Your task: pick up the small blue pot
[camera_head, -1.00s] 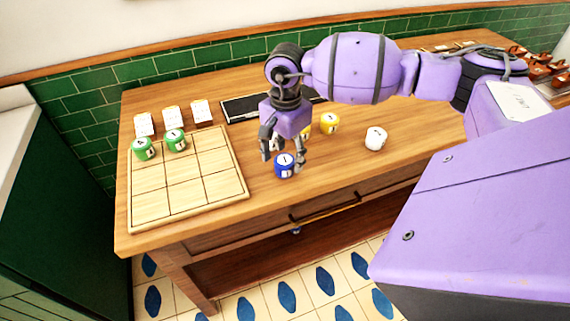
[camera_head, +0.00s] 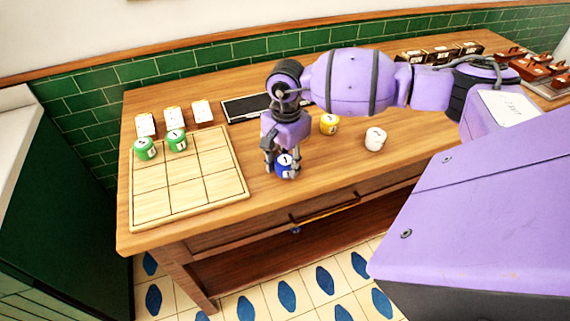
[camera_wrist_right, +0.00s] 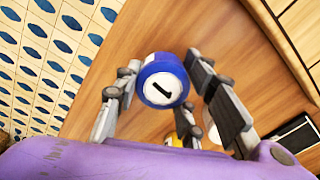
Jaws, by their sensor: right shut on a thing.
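The small blue pot (camera_head: 285,168) has a white label with a dark mark. It stands on the table near the front edge, right of the wooden grid board. My right gripper (camera_head: 284,163) reaches down over it with its fingers on both sides. In the right wrist view the blue pot (camera_wrist_right: 163,82) shows its white top marked "1" and sits between the fingers of the gripper (camera_wrist_right: 160,85), which is shut on it. I cannot tell whether the pot is clear of the table. My left gripper is not in view.
The grid board (camera_head: 240,190) holds two green pots (camera_head: 145,149) at its back left. A yellow pot (camera_head: 329,124) and a white pot (camera_head: 375,139) stand to the right. Cards (camera_head: 174,113) and a dark tray (camera_head: 246,107) lie behind. Table front is clear.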

